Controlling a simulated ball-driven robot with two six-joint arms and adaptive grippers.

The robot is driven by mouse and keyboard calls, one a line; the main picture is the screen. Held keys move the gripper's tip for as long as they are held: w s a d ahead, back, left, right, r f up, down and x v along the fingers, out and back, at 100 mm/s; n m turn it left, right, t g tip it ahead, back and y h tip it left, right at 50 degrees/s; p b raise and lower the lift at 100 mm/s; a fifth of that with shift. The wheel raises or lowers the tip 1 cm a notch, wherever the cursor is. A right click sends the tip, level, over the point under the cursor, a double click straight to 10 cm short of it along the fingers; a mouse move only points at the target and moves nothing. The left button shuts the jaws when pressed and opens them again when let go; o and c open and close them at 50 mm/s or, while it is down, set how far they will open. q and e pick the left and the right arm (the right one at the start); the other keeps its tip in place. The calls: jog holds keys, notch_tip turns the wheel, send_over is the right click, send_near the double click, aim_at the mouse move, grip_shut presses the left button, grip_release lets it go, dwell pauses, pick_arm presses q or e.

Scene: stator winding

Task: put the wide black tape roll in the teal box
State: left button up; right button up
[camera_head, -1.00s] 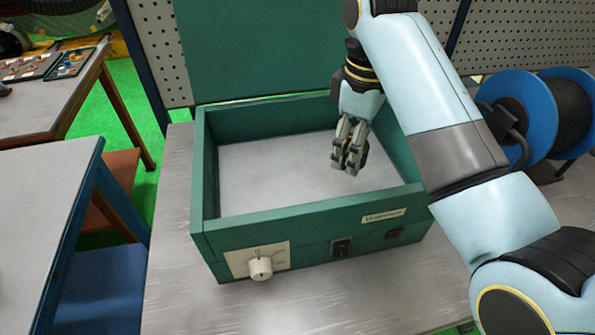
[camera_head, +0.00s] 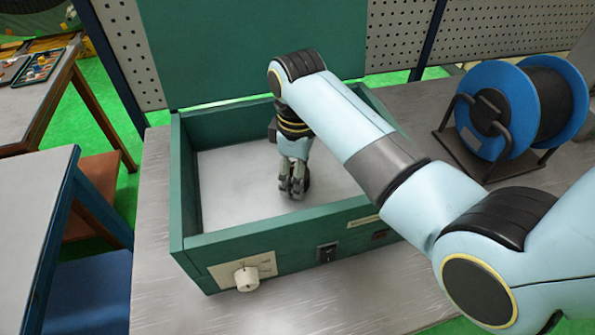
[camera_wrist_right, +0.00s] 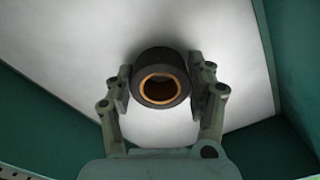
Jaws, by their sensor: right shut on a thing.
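The wide black tape roll (camera_wrist_right: 160,62) shows in the right wrist view, black outside with an orange-brown core ring. My right gripper (camera_wrist_right: 163,90) is shut on it, with one finger on each side. In the head view my right gripper (camera_head: 292,192) points down inside the teal box (camera_head: 290,238), over its pale floor. The roll is mostly hidden there behind the fingers. I cannot tell whether the roll touches the floor. The box is open at the top, with its lid raised at the back. My left gripper is not in view.
A blue cable reel (camera_head: 497,112) on a stand is on the bench to the right of the box. The bench (camera_head: 150,292) is bare in front and at left. Another table (camera_head: 32,200) stands at the far left. A perforated panel (camera_head: 400,35) rises behind.

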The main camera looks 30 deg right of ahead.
jog(key=o, duration=1.2)
jog(key=shift+f, duration=0.1)
notch_tip(320, 180, up, 12)
jog(key=shift+r, duration=0.15)
